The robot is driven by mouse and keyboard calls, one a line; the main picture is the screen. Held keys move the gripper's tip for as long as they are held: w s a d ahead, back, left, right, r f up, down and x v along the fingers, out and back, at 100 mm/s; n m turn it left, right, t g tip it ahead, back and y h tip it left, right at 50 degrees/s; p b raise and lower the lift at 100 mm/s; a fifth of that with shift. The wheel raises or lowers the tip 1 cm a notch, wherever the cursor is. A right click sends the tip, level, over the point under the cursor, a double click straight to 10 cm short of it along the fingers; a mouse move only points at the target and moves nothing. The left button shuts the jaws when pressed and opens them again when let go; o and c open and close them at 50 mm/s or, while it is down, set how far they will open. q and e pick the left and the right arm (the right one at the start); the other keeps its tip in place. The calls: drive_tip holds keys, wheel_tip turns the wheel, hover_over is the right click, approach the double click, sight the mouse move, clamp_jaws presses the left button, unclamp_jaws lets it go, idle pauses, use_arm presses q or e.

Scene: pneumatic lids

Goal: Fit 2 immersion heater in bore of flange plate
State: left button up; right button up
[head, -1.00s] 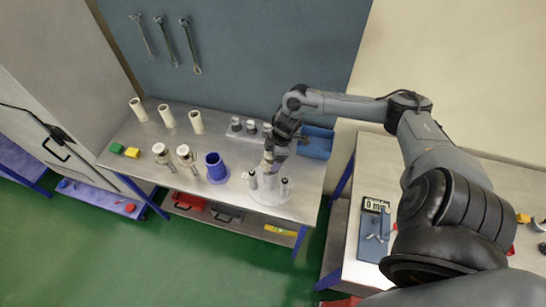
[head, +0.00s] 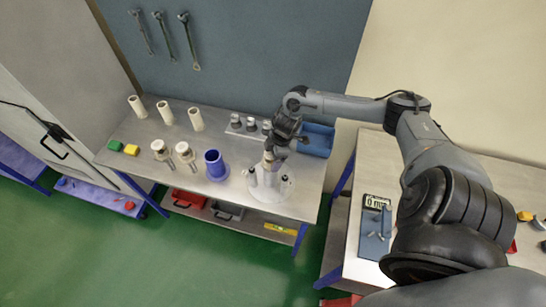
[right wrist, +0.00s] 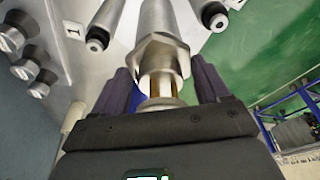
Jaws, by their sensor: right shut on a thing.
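My right gripper (head: 270,157) is shut on an immersion heater (right wrist: 158,50) with a metal tube, a hexagonal collar and brass-coloured pins. In the right wrist view, my gripper's fingers (right wrist: 165,92) flank its collar end, and the tube runs out of the top edge. In the head view, the gripper is over the white round flange plate (head: 268,197) near the table's front right. The gripper hides much of the heater there, so I cannot tell whether its tip is in a bore. Small dark-topped cylinders stand on the plate's left (head: 252,177) and right (head: 285,180). My left gripper is not in view.
A blue cup (head: 215,165) stands left of the plate. Two white-topped pieces (head: 160,149) and several cream cylinders (head: 167,117) are further left. A row of grey knobs (head: 250,124) and a blue bin (head: 318,140) lie behind. Yellow and green blocks (head: 131,150) sit far left.

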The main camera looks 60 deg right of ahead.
drive_tip(key=shift+f+b, duration=0.4)
drive_tip(key=shift+f, duration=0.3)
drive_tip(key=o, duration=1)
drive_tip(key=shift+c, duration=0.2)
drive_tip(key=shift+o, duration=0.3)
drive_tip(key=p+v, duration=0.4)
drive_tip(key=p, duration=0.1)
drive_tip(key=shift+r, duration=0.2)
drive_tip(key=p+v, duration=0.2)
drive_tip(key=p, duration=0.1)
drive_tip(key=shift+s+d+r, duration=0.1)
drive_tip(key=shift+d+r, duration=0.05)
drive_tip(key=shift+r, duration=0.15)
